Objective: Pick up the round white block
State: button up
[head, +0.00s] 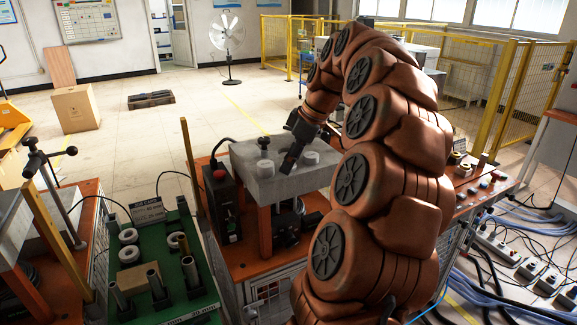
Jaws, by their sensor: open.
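A grey block-like plate (262,187) stands on orange legs at the middle of the machine bench. A small round white piece (264,168) sits on its front left part. I cannot tell which of these is the round white block. My gripper (288,166) points down over the plate, just right of the front left piece. It is open, with nothing visible in it. Its contact with the plate is unclear at this size.
A dark control box (222,205) with a red button stands left of the plate. A green tray (205,302) holds white rings (128,237), metal tubes and a tan block (138,278). Yellow posts and a press handle (36,160) rise at left. Cables cover the right floor.

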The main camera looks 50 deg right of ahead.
jog(key=c, duration=1.2)
jog(key=shift+r+b, duration=0.55)
jog(key=shift+r, duration=1.2)
jog(key=s+a+r+b, duration=0.1)
jog(key=s+a+b, duration=0.1)
jog(key=s+a, duration=0.35)
jog(key=s+a+r+b, duration=0.1)
jog(key=s+a+b, duration=0.15)
jog(key=s, duration=0.55)
notch_tip(320, 180, up, 7)
jog(key=p, duration=0.5)
jog(key=shift+s+a, duration=0.1)
